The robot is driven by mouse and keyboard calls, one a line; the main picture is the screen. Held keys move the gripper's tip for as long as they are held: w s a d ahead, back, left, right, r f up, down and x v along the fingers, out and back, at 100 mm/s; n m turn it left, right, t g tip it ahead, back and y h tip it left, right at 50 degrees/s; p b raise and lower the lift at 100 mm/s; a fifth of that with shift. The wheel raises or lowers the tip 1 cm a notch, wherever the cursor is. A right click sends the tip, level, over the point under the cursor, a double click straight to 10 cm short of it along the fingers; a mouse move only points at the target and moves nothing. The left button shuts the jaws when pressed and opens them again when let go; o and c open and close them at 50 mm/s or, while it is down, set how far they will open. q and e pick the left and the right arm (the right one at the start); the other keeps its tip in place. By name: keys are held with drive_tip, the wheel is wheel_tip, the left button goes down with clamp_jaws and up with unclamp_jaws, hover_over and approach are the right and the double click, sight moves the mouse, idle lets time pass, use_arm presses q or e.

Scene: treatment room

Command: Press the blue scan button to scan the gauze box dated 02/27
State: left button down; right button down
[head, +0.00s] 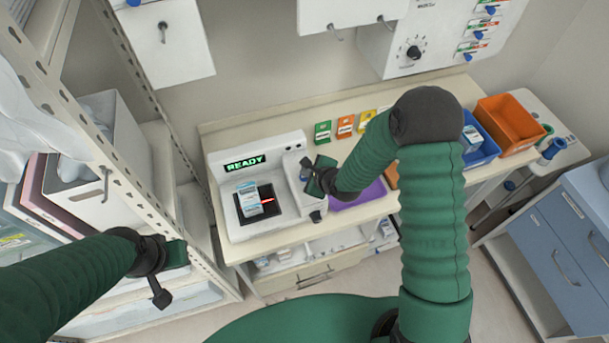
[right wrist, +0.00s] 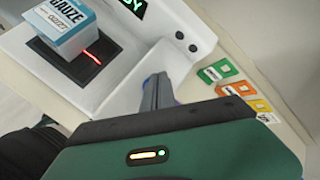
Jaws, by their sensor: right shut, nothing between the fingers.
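The white scanner (head: 272,150) stands on the counter with its display (head: 245,163) reading READY in green. The gauze box (head: 248,199), white and blue, stands on the scanner's black pad beside a red light line. In the right wrist view the gauze box (right wrist: 62,28) shows GAUZE and a date that looks like 02/27. My right gripper (head: 308,176) is shut and empty, over the right part of the scanner. In the right wrist view its fingers (right wrist: 157,92) cover most of the blue scan button (right wrist: 149,80); contact is unclear. My left gripper (head: 170,272) hangs at lower left, away from the scanner.
Small green, orange and yellow cards (head: 345,126) lie behind my right arm. Blue (head: 482,142) and orange bins (head: 508,122) stand at the counter's right. A shelf rack (head: 140,160) borders the left side.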

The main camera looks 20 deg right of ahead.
drive_tip(key=shift+f+b, duration=0.3)
drive_tip(key=shift+f, duration=0.25)
idle(0.5)
drive_tip(key=shift+r, duration=0.15)
drive_tip(key=shift+r+p, duration=0.75)
drive_tip(key=shift+p, duration=0.05)
wheel_tip(320, 180, up, 5)
drive_tip(key=p, duration=0.4)
idle(0.4)
